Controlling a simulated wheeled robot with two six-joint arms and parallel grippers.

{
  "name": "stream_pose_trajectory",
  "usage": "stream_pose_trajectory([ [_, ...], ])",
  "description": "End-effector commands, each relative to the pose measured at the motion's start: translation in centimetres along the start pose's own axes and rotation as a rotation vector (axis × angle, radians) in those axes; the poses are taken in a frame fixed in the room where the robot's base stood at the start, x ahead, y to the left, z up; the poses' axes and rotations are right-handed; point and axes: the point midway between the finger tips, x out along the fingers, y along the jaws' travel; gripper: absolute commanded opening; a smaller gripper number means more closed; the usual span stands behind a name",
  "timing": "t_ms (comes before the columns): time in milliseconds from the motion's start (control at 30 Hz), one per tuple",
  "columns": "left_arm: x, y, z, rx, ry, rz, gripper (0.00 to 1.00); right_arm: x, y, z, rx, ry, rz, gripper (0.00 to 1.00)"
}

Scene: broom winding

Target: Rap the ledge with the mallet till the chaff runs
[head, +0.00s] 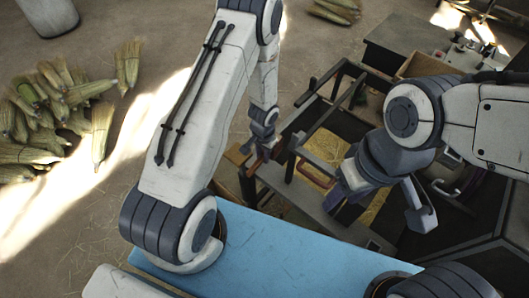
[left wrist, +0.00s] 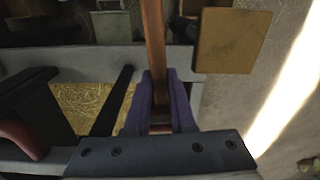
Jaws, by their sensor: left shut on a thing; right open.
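My left gripper (head: 262,150) is beside the left side of the dark metal frame. In the left wrist view its purple fingers (left wrist: 160,122) are shut on a brown wooden handle (left wrist: 152,38), which runs out of the top edge. I take this for the mallet; its head is not clearly seen. A tan wooden block (left wrist: 232,40) stands to the right of the handle; I cannot tell whether it is the ledge. Straw-coloured chaff (head: 325,148) lies inside the frame and also shows in the left wrist view (left wrist: 88,105). My right gripper (head: 354,207) is open over the frame's near right part.
A blue surface (head: 290,255) lies in front. Broom-straw bundles (head: 45,110) lie on the floor at left, with more (head: 335,10) at the top. A grey bin (head: 50,15) stands top left. An open wooden box (head: 425,66) sits behind the frame.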

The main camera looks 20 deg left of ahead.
Motion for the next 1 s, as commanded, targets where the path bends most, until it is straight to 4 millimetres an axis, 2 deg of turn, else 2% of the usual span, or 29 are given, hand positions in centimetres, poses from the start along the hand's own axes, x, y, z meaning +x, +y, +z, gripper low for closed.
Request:
stream_pose_trajectory([
  [33,0.3,0.2,0.1,0.03,-0.003,0.006,0.0,-1.3,-0.1,-0.1,0.0,0.0,0.0,0.5],
  [200,2.3,0.7,-0.1,0.088,0.006,0.021,0.0,-1.9,-0.1,-0.1,-0.001,0.0,0.0,0.5],
  [600,5.6,0.8,0.0,0.096,0.008,0.023,0.0,1.2,0.1,0.1,0.004,-0.001,0.0,0.5],
  [1000,5.8,0.8,0.0,0.096,0.008,0.022,0.0,1.5,0.1,0.1,0.005,0.0,0.0,0.5],
])
